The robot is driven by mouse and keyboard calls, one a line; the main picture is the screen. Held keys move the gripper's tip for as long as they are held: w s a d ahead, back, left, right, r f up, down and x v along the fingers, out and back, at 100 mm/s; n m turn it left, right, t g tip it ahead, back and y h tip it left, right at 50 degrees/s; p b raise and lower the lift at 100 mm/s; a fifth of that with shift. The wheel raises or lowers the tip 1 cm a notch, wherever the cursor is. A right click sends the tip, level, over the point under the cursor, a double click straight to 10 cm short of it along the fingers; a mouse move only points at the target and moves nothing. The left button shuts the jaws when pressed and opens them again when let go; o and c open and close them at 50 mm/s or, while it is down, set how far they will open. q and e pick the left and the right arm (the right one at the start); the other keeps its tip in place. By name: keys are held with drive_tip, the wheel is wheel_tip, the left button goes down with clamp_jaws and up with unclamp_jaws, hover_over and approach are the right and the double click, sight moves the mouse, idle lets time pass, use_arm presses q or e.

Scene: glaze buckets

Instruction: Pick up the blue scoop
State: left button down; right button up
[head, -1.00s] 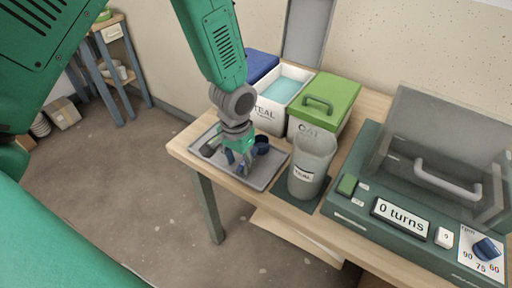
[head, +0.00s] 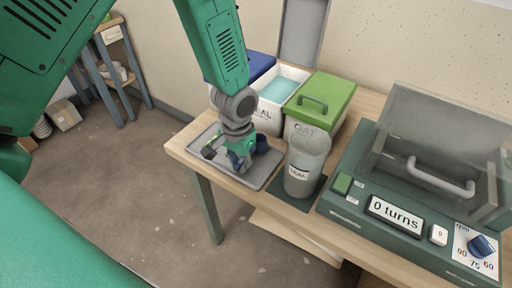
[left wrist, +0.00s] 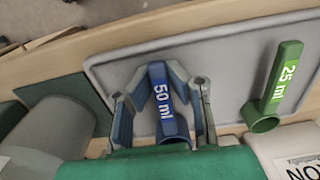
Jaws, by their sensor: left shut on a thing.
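The blue scoop (left wrist: 160,100), marked 50 ml on its handle, sits between the fingers of my left gripper (left wrist: 158,92) in the left wrist view. The fingers are shut on its handle. In the head view my left gripper (head: 238,160) is low over the grey tray (head: 262,173), and the scoop's dark blue cup (head: 262,143) shows beside it. I cannot tell any gap between scoop and tray. A green scoop (left wrist: 275,85), marked 25 ml, lies on the tray to the right in the left wrist view. My right gripper is not in view.
A clear jug (head: 303,165) stands on a dark mat right of the tray. Behind are an open white bin (head: 268,115) with teal contents and a bin with a green lid (head: 322,98). A green machine (head: 395,215) with a clear cover fills the table's right side.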

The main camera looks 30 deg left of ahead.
use_arm(q)
drive_tip(key=shift+d+r, duration=0.15)
drive_tip(key=shift+d, duration=0.3)
drive_tip(key=shift+r, duration=0.1)
drive_tip(key=r, duration=0.2)
drive_tip(key=a+r, duration=0.1)
drive_tip(key=r, duration=0.4)
drive_tip(key=shift+a+r+p, duration=0.15)
drive_tip(key=shift+a+p, duration=0.2)
drive_tip(key=shift+p, duration=0.05)
wheel_tip(320, 180, up, 11)
drive_tip(key=d+p, duration=0.1)
drive_tip(key=p, duration=0.7)
drive_tip(key=shift+p, duration=0.3)
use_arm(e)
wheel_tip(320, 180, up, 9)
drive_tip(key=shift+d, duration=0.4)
